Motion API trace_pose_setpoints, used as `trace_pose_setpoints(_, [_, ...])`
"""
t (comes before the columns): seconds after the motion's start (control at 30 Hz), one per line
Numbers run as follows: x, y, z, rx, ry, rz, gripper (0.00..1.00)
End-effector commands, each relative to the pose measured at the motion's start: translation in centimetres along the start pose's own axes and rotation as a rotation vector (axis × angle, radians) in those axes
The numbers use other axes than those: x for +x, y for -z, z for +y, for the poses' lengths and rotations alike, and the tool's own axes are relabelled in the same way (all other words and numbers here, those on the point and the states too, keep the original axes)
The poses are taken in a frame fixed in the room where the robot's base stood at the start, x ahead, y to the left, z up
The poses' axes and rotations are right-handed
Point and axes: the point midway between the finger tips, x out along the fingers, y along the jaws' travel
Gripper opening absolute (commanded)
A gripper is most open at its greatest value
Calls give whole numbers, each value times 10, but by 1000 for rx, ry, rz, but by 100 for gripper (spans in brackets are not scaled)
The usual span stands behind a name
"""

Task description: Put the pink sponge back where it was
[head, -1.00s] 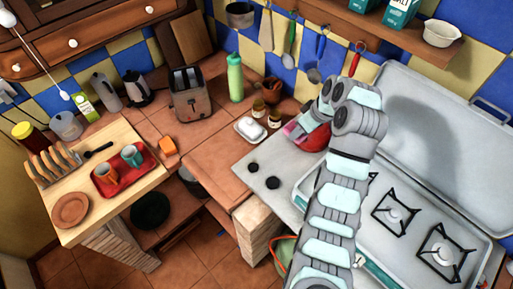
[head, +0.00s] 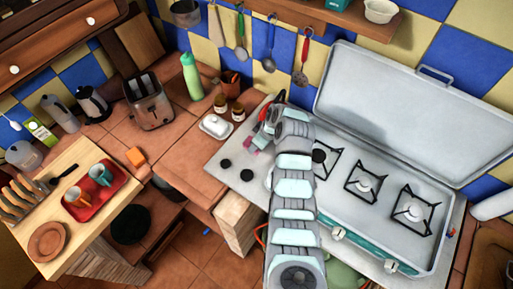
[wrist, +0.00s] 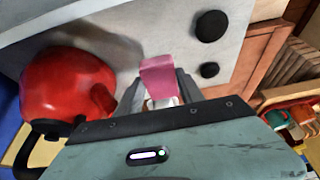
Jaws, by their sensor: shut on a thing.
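The pink sponge (wrist: 158,78) is held between the two fingers of my gripper (wrist: 160,98) in the wrist view. It sticks out past the fingertips over a grey metal surface (wrist: 150,30). In the head view the pink sponge (head: 248,142) shows small at my gripper (head: 258,142), over the left part of the grey stove top (head: 232,148). Whether the sponge touches the surface is unclear. My arm hides part of this area.
A red kettle (wrist: 65,85) with a black handle is close beside my gripper. Two black knobs (wrist: 210,26) are on the other side. A white butter dish (head: 215,125), jars (head: 238,112) and a green bottle (head: 191,76) stand on the tiled counter.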

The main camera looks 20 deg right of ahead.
Motion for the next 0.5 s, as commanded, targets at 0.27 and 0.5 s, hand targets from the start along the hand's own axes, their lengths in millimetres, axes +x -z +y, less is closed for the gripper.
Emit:
trace_pose_setpoints(0.27, [22, -10, -1, 2, 4, -2, 12])
trace_pose_setpoints(0.5, [38, -16, -1, 0, 1, -2, 12])
